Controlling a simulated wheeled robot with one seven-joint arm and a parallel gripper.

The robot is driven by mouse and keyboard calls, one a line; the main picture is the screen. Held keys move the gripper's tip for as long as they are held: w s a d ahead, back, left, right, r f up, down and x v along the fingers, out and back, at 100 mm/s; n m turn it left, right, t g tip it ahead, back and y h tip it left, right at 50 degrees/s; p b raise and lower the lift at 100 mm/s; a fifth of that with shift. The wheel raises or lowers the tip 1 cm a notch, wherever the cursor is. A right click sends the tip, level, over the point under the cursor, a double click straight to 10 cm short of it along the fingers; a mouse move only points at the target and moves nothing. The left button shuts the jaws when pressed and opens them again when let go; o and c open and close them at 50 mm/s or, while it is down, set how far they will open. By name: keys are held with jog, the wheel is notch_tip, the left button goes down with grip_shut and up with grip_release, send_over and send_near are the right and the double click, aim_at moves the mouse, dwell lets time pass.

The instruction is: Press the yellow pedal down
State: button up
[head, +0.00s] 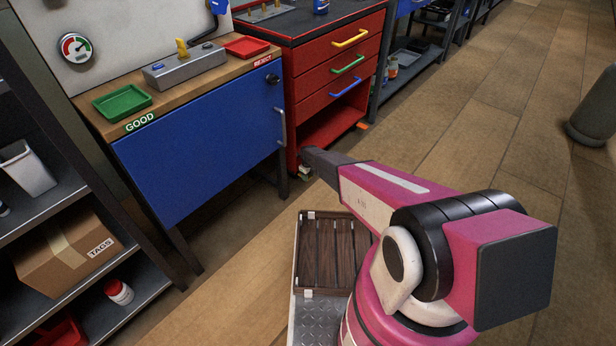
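My arm reaches forward and away from me, low toward the foot of the red drawer cabinet (335,60). My gripper (304,174) is at the arm's far end, small and partly hidden by the dark wrist, beside the cabinet's lower left front corner. Its fingers are too small to tell open from shut. No clearly yellow pedal shows; a pale yellowish patch at the gripper cannot be told apart from it. A small orange tab (361,126) sticks out at the cabinet's lower right front edge, apart from my gripper.
A blue-fronted bench (200,145) stands left of the cabinet, carrying a green tray (122,102), a red tray (247,47) and a grey box (185,68) with a yellow lever. A shelf with a carton (65,250) is at left.

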jog(key=c, duration=0.5)
jog(key=shift+s+d+f+t+y, duration=0.15)
jog(key=shift+d+f+t+y, duration=0.05)
jog(key=shift+f+t+y, duration=0.35)
jog(key=shift+c, duration=0.2)
jog(key=shift+a+f+t+y, duration=0.1)
jog(key=shift+f+t+y, duration=0.7)
jog(key=shift+y, duration=0.45)
jog(key=shift+r, duration=0.1)
jog(key=o, duration=1.3)
jog(key=shift+r, duration=0.15)
jog(key=v, duration=1)
jog(key=shift+s+r, duration=0.1)
jog(key=shift+r, duration=0.15)
